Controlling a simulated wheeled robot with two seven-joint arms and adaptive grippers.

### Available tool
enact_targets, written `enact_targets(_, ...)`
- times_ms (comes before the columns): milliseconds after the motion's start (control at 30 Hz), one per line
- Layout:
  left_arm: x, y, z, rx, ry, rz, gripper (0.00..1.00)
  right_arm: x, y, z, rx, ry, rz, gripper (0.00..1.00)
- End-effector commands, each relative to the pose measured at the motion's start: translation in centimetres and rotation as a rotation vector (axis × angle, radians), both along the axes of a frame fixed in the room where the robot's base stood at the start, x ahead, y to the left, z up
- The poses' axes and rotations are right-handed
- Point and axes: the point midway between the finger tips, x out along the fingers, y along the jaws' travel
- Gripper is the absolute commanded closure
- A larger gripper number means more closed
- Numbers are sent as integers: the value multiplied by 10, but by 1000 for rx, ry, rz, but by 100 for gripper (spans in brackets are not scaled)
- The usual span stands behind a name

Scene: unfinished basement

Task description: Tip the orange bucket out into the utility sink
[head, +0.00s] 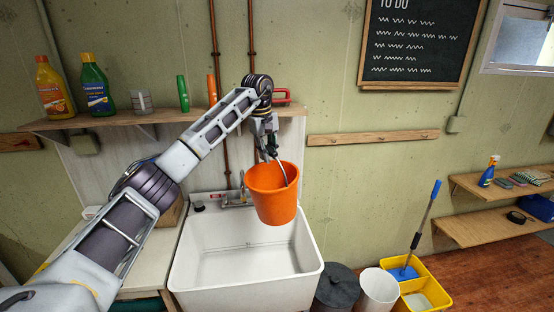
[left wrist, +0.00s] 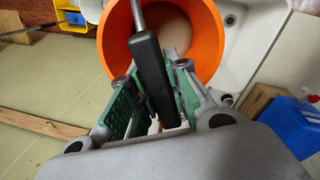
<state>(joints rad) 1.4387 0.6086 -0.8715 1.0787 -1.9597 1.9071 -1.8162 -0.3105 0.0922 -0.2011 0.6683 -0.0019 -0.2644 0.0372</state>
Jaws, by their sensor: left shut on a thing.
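The orange bucket (head: 273,195) hangs over the white utility sink (head: 206,270), nearly upright, its open top facing up. My left gripper (head: 268,148) is above the bucket's rim, shut on its handle. In the left wrist view the black grip of the handle (left wrist: 154,75) lies between the green finger pads of my left gripper (left wrist: 155,100). The inside of the bucket (left wrist: 118,45) shows beyond it, partly hidden by the grip and fingers; I cannot tell what it holds. The sink's rim (left wrist: 275,50) shows there too. My right gripper is not in view.
A faucet (head: 236,203) stands at the sink's back. A wooden shelf (head: 160,119) above carries bottles. A dark bin (head: 335,288), a white bin (head: 378,290) and a yellow mop bucket (head: 430,284) stand right of the sink. The sink basin looks empty.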

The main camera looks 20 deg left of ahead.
Motion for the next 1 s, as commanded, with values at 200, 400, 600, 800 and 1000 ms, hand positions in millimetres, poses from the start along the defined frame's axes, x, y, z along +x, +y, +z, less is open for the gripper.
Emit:
enact_targets(200, 2, 13, 16, -3, -8, 49, 100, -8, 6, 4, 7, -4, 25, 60)
enact_targets(400, 2, 16, 17, -2, -8, 60, 100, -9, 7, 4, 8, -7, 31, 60)
enact_targets(600, 2, 16, 16, -3, -7, 59, 100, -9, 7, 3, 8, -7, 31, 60)
enact_targets(800, 1, 16, 16, -5, -11, 59, 100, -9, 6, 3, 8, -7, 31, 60)
enact_targets(1000, 0, 18, 15, -16, -25, 59, 100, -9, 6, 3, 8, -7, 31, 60)
